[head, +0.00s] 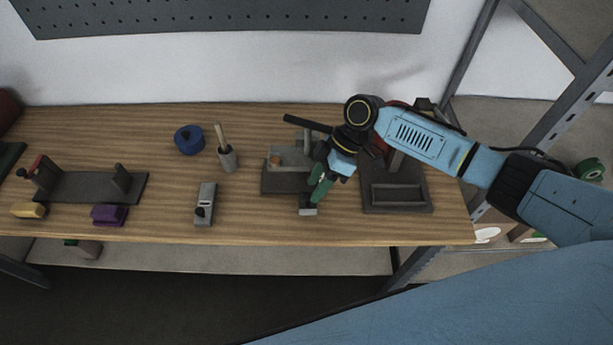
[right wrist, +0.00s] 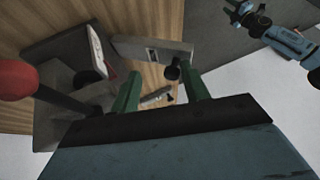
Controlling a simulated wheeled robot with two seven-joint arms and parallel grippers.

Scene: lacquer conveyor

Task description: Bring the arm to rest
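My right arm (head: 420,140) reaches in from the right over the workbench. Its gripper (head: 319,182) points down and left, over the front right of a dark grey fixture (head: 277,183). In the right wrist view the gripper's two green fingers (right wrist: 160,84) stand apart, with nothing clearly held between them. A grey block with a dark knob (right wrist: 150,50) shows just past the fingertips, and I cannot tell whether they touch it. My left arm is not in the head view. A blue arm (right wrist: 290,42), seemingly my left one, shows in the wrist view's top right corner, too small to read its fingers.
A dark tray-like stand (head: 398,197) sits under my right forearm. A blue round container (head: 189,139), a brush holder (head: 228,158), a grey tool (head: 205,205), a purple block (head: 109,215) and a long rack (head: 90,187) stand further left. The bench's front edge (head: 250,240) is close.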

